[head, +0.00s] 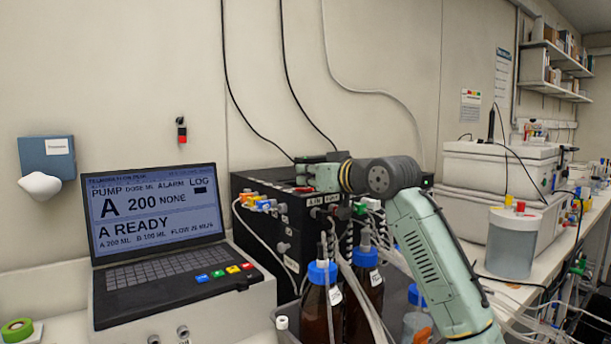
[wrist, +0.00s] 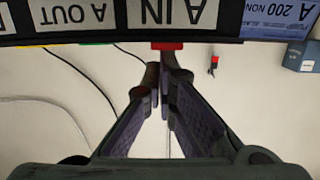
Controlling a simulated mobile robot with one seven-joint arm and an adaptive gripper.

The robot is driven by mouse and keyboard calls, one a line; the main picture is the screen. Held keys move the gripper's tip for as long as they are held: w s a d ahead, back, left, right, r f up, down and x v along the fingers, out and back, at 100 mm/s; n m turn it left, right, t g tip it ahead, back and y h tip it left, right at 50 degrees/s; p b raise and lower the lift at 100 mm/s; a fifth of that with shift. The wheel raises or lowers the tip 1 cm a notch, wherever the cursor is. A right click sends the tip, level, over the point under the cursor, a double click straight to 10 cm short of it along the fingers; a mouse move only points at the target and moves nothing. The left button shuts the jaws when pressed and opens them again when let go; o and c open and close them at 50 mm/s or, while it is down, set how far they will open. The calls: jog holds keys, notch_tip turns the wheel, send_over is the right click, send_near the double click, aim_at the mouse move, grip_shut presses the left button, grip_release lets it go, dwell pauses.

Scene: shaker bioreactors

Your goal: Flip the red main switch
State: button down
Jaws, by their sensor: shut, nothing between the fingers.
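A small red part (wrist: 167,46), which looks like the main switch, sits at the edge of the black box (wrist: 90,15) by the "A IN" label in the wrist view, where the box appears upside down. In the head view a bit of red (head: 303,189) shows on top of the black box (head: 255,186), partly hidden by my gripper. My gripper (wrist: 166,75) is shut and empty, its fingertips close to the red part; I cannot tell whether they touch it. In the head view my gripper (head: 303,174) is low over the box top. The switch's position is not readable.
A laptop-like screen (head: 155,208) reading "A READY" stands left of the box. Brown bottles (head: 320,305) with blue caps and several tubes crowd the front. A small red and black item (head: 181,130) hangs on the wall. White equipment (head: 500,165) stands at right.

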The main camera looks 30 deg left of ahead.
aim_at(303, 188)
jog(key=r+p, duration=0.1)
jog(key=a+r, duration=0.1)
jog(key=r, duration=0.1)
jog(key=shift+s+r+p, duration=0.2)
jog(key=shift+r+p, duration=0.1)
jog(key=shift+p, duration=0.1)
jog(key=r+b+v, duration=0.1)
jog(key=b+v, duration=0.2)
jog(key=v, duration=0.6)
jog(key=shift+w+d+r+b, duration=0.2)
jog(key=shift+d+r+b, duration=0.05)
jog(key=shift+r+b, duration=0.2)
